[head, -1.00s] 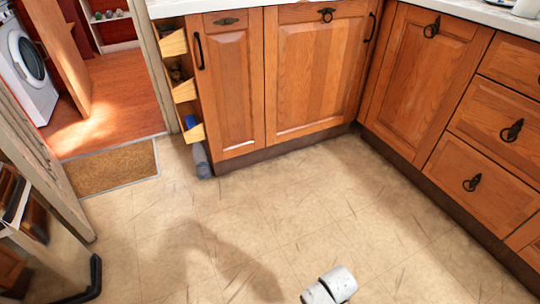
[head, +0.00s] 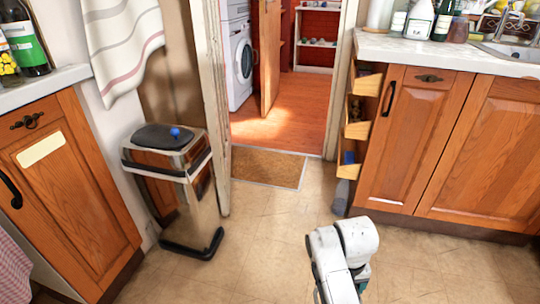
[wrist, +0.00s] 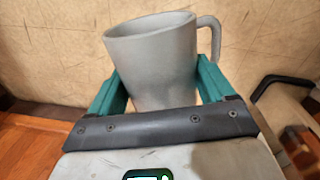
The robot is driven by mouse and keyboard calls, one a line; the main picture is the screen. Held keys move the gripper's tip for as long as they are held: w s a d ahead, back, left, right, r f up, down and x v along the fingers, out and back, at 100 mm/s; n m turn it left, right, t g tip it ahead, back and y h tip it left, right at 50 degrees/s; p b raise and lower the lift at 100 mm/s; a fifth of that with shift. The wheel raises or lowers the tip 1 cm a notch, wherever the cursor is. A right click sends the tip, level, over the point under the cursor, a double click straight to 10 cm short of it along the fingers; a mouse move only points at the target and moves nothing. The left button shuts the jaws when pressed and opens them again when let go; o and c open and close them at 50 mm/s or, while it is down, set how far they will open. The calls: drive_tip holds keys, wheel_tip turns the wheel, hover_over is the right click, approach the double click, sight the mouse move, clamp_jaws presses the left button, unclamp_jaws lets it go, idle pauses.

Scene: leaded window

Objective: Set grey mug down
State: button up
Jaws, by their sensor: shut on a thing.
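The grey mug (wrist: 155,62) is between the teal fingers of my gripper (wrist: 165,88) in the wrist view. My gripper is shut on the mug's body, and the mug's handle sticks out to the right. Its open rim is at the top of the picture. In the head view my white arm (head: 342,255) rises from the bottom edge, and neither the mug nor the fingers can be made out there.
A metal pedal bin (head: 183,190) stands left of the open doorway. A brown doormat (head: 268,167) lies at the threshold. Wooden cabinets (head: 395,140) with a cluttered worktop (head: 440,50) are at right; another counter (head: 45,88) is at left. The floor between is clear.

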drive_tip(key=s+r+p, duration=0.4)
drive_tip(key=r+p, duration=0.9)
drive_tip(key=p, duration=0.1)
drive_tip(key=s+r+p, duration=0.4)
drive_tip(key=r+p, duration=0.9)
drive_tip(key=p, duration=0.1)
drive_tip(key=shift+s+d+r+p, duration=0.15)
drive_tip(key=shift+s+r+p, duration=0.1)
drive_tip(key=shift+r+p, duration=0.15)
